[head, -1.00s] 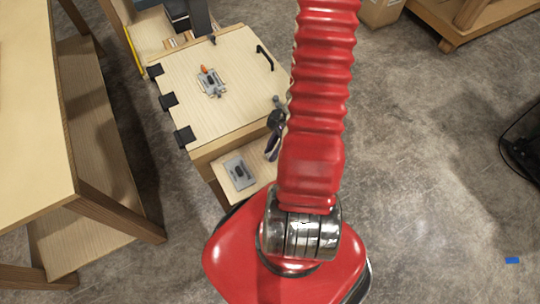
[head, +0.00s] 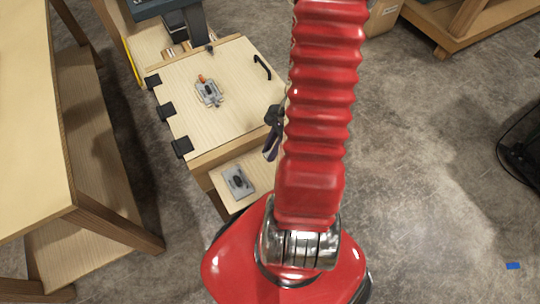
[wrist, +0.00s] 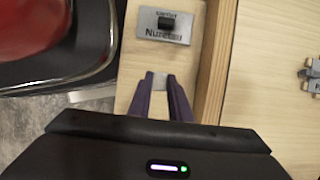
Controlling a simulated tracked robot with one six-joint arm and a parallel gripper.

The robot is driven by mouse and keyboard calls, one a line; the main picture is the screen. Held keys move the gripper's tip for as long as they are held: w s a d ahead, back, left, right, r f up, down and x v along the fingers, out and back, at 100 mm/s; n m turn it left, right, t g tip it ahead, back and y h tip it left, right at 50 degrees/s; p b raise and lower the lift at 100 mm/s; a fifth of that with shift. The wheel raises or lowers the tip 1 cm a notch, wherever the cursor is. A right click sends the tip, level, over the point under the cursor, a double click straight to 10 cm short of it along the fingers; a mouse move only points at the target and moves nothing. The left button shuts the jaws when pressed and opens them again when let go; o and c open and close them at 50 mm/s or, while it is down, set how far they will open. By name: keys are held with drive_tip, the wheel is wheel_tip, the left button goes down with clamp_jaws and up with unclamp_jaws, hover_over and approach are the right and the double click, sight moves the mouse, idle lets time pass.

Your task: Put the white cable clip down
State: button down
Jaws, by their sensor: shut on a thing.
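My gripper (head: 271,150) hangs beside the right front corner of the wooden console, with its dark purple fingers pointing down. In the wrist view my gripper (wrist: 161,82) has its two fingers on either side of a small pale piece, which looks like the white cable clip (wrist: 160,83). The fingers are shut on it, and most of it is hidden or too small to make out. The clip cannot be made out in the head view. The fingers appear over the pale wood of the lower ledge (wrist: 128,80); their height above it is unclear.
A grey labelled plate with a black knob (wrist: 163,25) is on the ledge ahead of the fingers; the head view also shows it (head: 238,181). The console's top panel (head: 190,125) carries a metal latch (head: 208,92) and a black handle (head: 262,67). A wooden table (head: 35,120) stands left.

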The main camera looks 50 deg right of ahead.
sight(265, 156)
drive_tip(key=shift+r, duration=1.75)
drive_tip(key=shift+s+a+r+n, duration=0.2)
drive_tip(key=shift+a+n, duration=0.2)
drive_tip(key=shift+a, duration=0.1)
drive_tip(key=shift+w+r+n+g, duration=0.1)
drive_tip(key=shift+r+n+g, duration=0.2)
drive_tip(key=w+r+n+g+h, duration=0.1)
drive_tip(key=w+r+n+g, duration=0.1)
drive_tip(key=w+r+n, duration=0.6)
drive_tip(key=w+r+n+g+h, duration=0.1)
drive_tip(key=w+r+n+g, duration=0.3)
drive_tip(key=w, duration=0.7)
drive_tip(key=w+a+n+h, duration=0.1)
drive_tip(key=w+a+n, duration=0.3)
drive_tip(key=a, duration=0.5)
drive_tip(key=w+a+n+h, duration=0.1)
drive_tip(key=w+a+n, duration=0.2)
drive_tip(key=w+a, duration=0.3)
drive_tip(key=a, duration=0.3)
drive_tip(key=shift+w+a+r+n+t, duration=0.25)
drive_tip(key=shift+a+r+n+t, duration=0.05)
drive_tip(key=shift+a+n+t, duration=0.1)
